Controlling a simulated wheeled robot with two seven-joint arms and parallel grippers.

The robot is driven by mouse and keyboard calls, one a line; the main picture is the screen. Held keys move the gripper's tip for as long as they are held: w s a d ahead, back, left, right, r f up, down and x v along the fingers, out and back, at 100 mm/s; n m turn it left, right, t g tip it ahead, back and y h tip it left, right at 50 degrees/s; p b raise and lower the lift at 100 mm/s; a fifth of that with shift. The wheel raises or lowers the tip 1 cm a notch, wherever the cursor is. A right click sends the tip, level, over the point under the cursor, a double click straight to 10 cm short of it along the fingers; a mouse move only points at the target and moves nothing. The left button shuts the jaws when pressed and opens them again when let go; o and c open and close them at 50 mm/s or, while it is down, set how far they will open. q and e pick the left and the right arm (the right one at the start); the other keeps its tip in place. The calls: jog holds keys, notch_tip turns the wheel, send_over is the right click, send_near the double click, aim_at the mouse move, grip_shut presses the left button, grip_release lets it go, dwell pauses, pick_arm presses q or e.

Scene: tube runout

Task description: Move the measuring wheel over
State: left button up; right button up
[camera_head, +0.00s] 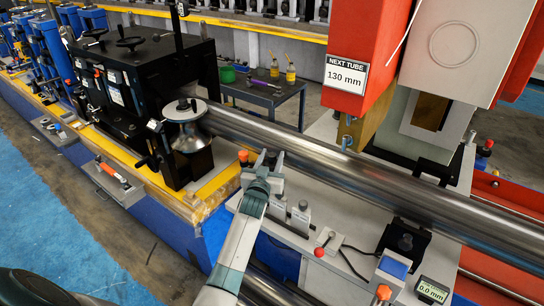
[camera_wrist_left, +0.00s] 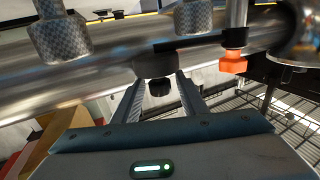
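No part is clearly marked as the measuring wheel, and I cannot tell surely which it is. Knurled cylinders (camera_wrist_left: 62,38) show near the tube in the left wrist view. My left gripper (camera_head: 270,160) is at the front side of the long steel tube (camera_head: 335,165), its fingers apart. A small black part (camera_wrist_left: 159,86) shows between or just beyond the fingertips; no grip on it is visible. An orange-red knob (camera_head: 243,156) is just left of the gripper. My right gripper is out of view.
A spool-shaped roller (camera_head: 186,137) and black machine (camera_head: 130,75) stand left. A black support (camera_head: 403,240), red-knobbed lever (camera_head: 323,244) and readout showing 0.0 mm (camera_head: 432,290) are right. A red housing (camera_head: 360,45) reads NEXT TUBE 130 mm. The blue floor at left is clear.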

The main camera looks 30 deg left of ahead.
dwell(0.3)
pick_arm(q)
grip_shut()
